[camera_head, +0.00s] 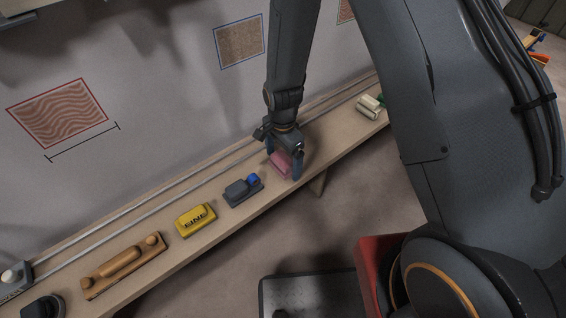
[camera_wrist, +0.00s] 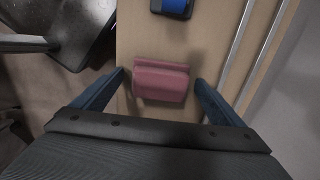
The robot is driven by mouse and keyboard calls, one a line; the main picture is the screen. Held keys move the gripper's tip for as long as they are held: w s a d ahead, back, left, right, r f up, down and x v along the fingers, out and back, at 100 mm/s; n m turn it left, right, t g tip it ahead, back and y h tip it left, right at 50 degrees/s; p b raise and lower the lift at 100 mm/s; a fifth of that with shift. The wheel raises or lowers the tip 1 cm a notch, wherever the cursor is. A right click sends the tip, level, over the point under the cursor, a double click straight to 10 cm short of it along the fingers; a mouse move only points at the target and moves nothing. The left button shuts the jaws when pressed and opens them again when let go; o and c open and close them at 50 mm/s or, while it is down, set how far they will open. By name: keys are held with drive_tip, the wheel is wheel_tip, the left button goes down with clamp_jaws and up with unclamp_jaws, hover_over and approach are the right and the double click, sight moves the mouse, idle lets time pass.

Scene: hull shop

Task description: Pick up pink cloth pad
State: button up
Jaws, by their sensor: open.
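The pink cloth pad (camera_head: 281,162) lies on the long wooden shelf, toward its right half in the head view. In the wrist view the pink cloth pad (camera_wrist: 161,81) sits between the two blue fingers, with a raised ridge along one edge. My gripper (camera_head: 284,172) is open and comes down from above, with a finger on either side of the pad. In the wrist view my gripper (camera_wrist: 160,77) shows a gap between each fingertip and the pad. In the head view one finger and the wrist partly hide the pad.
The wooden shelf (camera_head: 215,232) also holds a grey block with a blue knob (camera_head: 242,190), a yellow block marked FINE (camera_head: 195,219), a long wooden plane-like tool (camera_head: 123,266) and a pale green item (camera_head: 369,106). Metal rails run along the wall side.

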drive_tip(key=shift+c, duration=0.4)
drive_tip(key=c, duration=1.2)
drive_tip(key=shift+o, duration=0.2)
